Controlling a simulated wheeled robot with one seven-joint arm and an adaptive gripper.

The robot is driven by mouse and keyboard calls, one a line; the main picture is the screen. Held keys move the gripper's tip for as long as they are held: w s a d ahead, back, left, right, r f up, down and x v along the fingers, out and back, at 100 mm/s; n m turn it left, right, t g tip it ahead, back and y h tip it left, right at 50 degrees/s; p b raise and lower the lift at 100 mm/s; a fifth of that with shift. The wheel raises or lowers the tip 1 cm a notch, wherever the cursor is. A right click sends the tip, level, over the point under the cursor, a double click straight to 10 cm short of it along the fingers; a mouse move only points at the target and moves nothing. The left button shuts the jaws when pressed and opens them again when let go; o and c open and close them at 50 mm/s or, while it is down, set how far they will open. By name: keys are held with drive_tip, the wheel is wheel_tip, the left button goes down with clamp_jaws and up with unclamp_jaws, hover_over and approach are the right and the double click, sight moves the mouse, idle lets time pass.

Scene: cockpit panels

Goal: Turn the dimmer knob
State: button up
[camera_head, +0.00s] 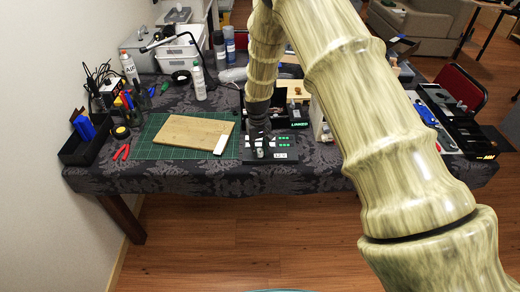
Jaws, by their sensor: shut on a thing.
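A dark control panel (291,155) with small green lit marks and a white label lies near the front edge of the table. A small pale knob (260,153) shows on its left part and looks like the dimmer knob. My gripper (258,144) comes down from above onto this knob, with its fingers shut on it. The fingers are dark and small in this view and hide part of the knob. The knob's turn angle is too small to read.
A green cutting mat (153,147) with a wooden board (196,131) lies left of the panel. An open dark box (290,122) stands just behind the panel. A white bottle (198,83) stands farther back. My arm hides the table's right middle.

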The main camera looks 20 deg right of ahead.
sight(259, 151)
idle(0.3)
drive_tip(key=o, duration=1.1)
drive_tip(key=shift+c, duration=0.2)
wheel_tip(259, 151, up, 12)
drive_tip(key=shift+a, duration=0.2)
drive_tip(key=shift+d, duration=0.1)
